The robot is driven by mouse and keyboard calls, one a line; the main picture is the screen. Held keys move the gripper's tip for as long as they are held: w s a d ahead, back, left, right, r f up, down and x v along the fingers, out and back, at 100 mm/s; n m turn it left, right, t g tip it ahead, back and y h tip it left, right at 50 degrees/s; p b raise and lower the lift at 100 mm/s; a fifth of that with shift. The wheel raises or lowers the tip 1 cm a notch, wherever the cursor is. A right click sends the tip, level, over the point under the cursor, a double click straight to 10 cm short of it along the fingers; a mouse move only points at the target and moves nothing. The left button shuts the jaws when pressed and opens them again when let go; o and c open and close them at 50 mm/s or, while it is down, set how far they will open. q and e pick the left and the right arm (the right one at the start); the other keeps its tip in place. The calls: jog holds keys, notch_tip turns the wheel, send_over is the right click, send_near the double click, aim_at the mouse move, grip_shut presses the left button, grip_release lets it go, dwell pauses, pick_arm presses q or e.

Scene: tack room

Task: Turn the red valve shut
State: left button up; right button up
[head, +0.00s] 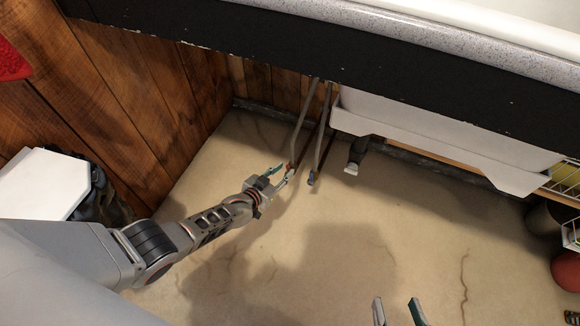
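Two grey pipes (303,122) hang down from under the dark-edged counter. A small reddish part, which may be the red valve (290,166), shows at the lower end of the left pipe; it is too small to read its handle position. My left gripper (284,170) reaches in from the left with its teal-tipped fingers apart. Its fingertips are right at the reddish part; I cannot tell whether they touch it. My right gripper (398,308) shows only as two separate fingertips at the bottom edge, open and empty, well away from the pipes.
The counter (300,48) overhangs the pipes. A white-topped box (42,183) is at left, a red container (567,270) at far right. The middle floor is clear.

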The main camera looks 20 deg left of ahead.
aim_at(288, 169)
pick_arm(q)
jog(key=b+x, duration=0.1)
jog(key=x, duration=0.2)
jog(key=shift+w+d+f+b, duration=0.1)
jog(key=shift+f+b, duration=0.25)
jog(key=shift+w+r, duration=0.15)
pick_arm(e)
jog(key=a+m, duration=0.1)
jog(key=a, duration=0.1)
jog(key=shift+s+a+f+m+y, duration=0.15)
jog(key=shift+s+a+m+y, duration=0.15)
jog(key=shift+m+y, duration=0.1)
pick_arm(q)
grip_shut()
